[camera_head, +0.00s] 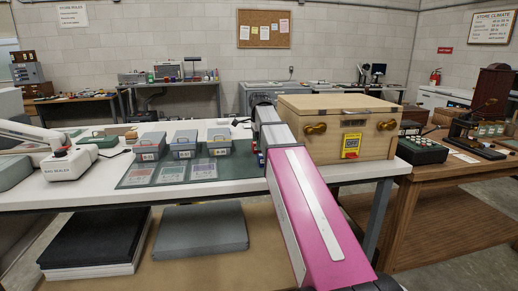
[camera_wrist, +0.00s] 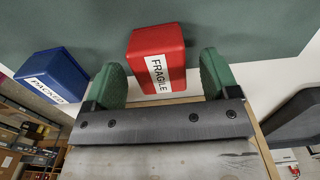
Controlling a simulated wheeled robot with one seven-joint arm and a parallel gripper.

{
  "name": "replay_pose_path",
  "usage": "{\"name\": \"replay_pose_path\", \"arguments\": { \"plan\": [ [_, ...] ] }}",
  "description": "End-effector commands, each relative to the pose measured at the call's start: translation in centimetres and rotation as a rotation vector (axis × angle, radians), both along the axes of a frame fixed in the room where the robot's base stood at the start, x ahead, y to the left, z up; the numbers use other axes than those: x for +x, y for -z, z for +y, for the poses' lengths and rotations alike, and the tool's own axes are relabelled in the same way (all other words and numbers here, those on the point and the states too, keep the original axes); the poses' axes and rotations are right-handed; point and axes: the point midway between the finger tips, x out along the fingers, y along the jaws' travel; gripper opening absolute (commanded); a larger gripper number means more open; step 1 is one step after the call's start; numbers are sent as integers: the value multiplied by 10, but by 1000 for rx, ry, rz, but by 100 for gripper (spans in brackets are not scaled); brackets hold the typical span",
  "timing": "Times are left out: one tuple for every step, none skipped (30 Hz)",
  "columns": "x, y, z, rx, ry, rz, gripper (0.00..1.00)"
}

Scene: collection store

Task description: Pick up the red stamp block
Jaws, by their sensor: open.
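The red stamp block (camera_wrist: 153,50) shows in the wrist view, with a white label reading FRAGILE on one side. It stands on a dark green surface (camera_wrist: 250,25). My gripper (camera_wrist: 162,72) is open, with one green-padded finger on each side of the block's near part. A gap shows between each finger and the block, so it is not gripped. In the head view my pink arm reaches over the white table (camera_head: 80,190) and hides most of the area around the gripper. I cannot make out the red block clearly there.
A blue block (camera_wrist: 55,75) labelled PACKED stands left of the left finger in the wrist view. In the head view, a wooden case (camera_head: 340,108) stands close on the arm's right. Several grey lidded boxes (camera_head: 184,145) and flat cards lie on the green mat (camera_head: 231,172) to the left.

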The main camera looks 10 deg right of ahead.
Motion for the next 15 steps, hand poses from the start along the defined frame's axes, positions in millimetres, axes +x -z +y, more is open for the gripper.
{"name": "replay_pose_path", "arguments": {
  "plan": [
    [-1, 6, 0, 0, 0, 2, 81],
    [-1, 8, 0, 0, 0, 2, 81],
    [0, 10, 0, 0, 1, 1, 81],
    [0, 10, 0, 0, 1, 1, 81],
    [0, 11, 0, 0, 1, 1, 81],
    [0, 10, 0, 0, 1, 0, 81],
    [0, 10, 0, 0, 1, 0, 81],
    [0, 10, 0, 0, 1, 0, 81],
    [0, 10, 0, 0, 1, 0, 81],
    [0, 10, 0, 0, 1, 0, 74],
    [0, 10, 0, 0, 1, 0, 65],
    [0, 10, 0, 0, 1, 0, 52],
    [0, 10, 0, 0, 1, 0, 42],
    [0, 10, 0, 0, 1, 0, 32],
    [0, 10, 0, 0, 0, 0, 26]
  ]
}}
